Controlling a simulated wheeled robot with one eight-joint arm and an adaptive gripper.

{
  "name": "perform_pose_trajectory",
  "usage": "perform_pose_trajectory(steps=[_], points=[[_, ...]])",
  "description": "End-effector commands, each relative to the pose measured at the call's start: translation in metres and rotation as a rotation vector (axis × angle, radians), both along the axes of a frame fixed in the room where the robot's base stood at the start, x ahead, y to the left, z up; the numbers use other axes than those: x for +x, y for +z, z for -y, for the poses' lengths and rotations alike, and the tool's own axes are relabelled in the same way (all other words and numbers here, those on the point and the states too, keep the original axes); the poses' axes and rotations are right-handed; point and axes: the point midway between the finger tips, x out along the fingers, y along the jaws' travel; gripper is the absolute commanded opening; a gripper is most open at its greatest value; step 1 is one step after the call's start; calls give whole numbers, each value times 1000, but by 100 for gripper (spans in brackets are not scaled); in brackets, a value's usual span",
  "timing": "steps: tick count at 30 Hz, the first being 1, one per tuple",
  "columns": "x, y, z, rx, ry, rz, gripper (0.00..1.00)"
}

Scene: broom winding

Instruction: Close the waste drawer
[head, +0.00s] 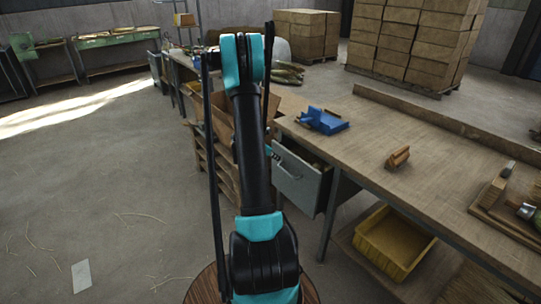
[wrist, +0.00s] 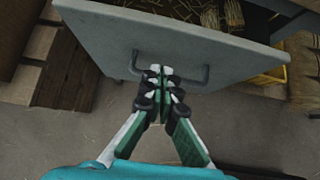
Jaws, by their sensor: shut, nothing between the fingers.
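The waste drawer (head: 300,184) is a grey metal drawer under the workbench, pulled out from it. In the wrist view, its front panel (wrist: 228,55) fills the upper middle, with a dark bar handle (wrist: 198,82) and straw-like waste (wrist: 185,10) inside. My gripper (wrist: 161,72) is shut and empty. Its fingertips are at the panel, over the middle of the handle; I cannot tell whether they touch. In the head view my arm extends toward the drawer, and most of the gripper is hidden behind it.
The workbench (head: 440,178) holds a blue tool (head: 325,121) and a wooden block (head: 398,157). A yellow bin (head: 394,242) sits on the lower shelf. Cardboard boxes and wooden pallets (head: 212,160) stand beyond my arm. The floor at left is mostly open.

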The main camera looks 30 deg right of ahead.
Motion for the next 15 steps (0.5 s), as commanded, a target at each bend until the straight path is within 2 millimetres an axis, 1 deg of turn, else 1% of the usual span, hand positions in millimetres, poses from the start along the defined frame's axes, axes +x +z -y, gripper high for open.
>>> perform_pose_trajectory(steps=[1, 2, 6, 10, 15], points=[[0, -8, 8, 0, -2, -1, 0], [0, -11, 11, 0, -2, -1, 0], [2, -10, 32, 1, -2, -1, 0], [3, -10, 43, 1, -1, 1, 0], [4, -9, 49, 1, 0, 0, 0]])
